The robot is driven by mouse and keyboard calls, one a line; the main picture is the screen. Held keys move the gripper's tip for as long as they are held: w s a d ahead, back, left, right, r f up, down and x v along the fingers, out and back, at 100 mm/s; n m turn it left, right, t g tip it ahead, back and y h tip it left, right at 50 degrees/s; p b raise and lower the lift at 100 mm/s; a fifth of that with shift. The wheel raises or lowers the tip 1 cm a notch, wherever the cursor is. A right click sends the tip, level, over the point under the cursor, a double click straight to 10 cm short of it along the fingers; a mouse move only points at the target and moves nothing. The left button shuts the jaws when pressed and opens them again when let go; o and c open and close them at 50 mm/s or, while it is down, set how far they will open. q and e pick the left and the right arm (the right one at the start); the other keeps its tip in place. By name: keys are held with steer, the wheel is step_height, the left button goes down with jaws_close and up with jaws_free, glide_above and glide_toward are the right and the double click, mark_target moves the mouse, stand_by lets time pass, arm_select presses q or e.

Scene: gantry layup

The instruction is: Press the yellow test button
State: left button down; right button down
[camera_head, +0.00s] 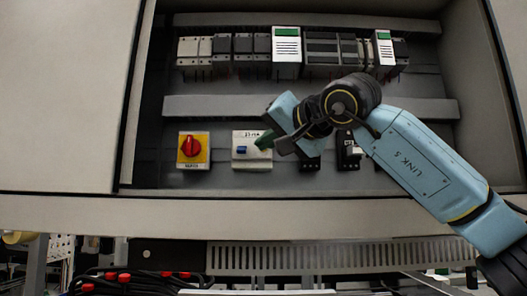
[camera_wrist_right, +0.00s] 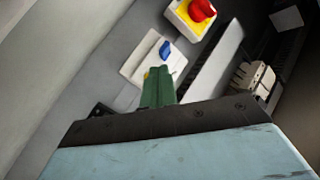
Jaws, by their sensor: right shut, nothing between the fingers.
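A white module (camera_head: 252,163) with a blue switch (camera_head: 241,150) sits on the lower row of the cabinet; it also shows in the right wrist view (camera_wrist_right: 138,67). A small yellow spot, which looks like the test button (camera_wrist_right: 146,75), shows at the left edge of my green fingers in the wrist view. In the head view the button is hidden behind my fingers. My right gripper (camera_head: 265,140) is shut and empty, its green tips (camera_wrist_right: 158,74) over the module's right part. I cannot tell whether they touch the button. My left gripper is not in view.
A red rotary knob (camera_head: 190,146) on a yellow plate is left of the module. Dark devices (camera_head: 348,152) stand to the right, partly behind my arm. A rail of terminals and breakers (camera_head: 286,50) runs above. The cabinet's lower edge (camera_head: 230,207) lies below.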

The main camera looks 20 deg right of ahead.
steer(key=s, duration=0.1)
steer(key=s+a+b, duration=0.1)
steer(key=s, duration=0.1)
steer(key=shift+s, duration=0.3)
stand_by(0.7)
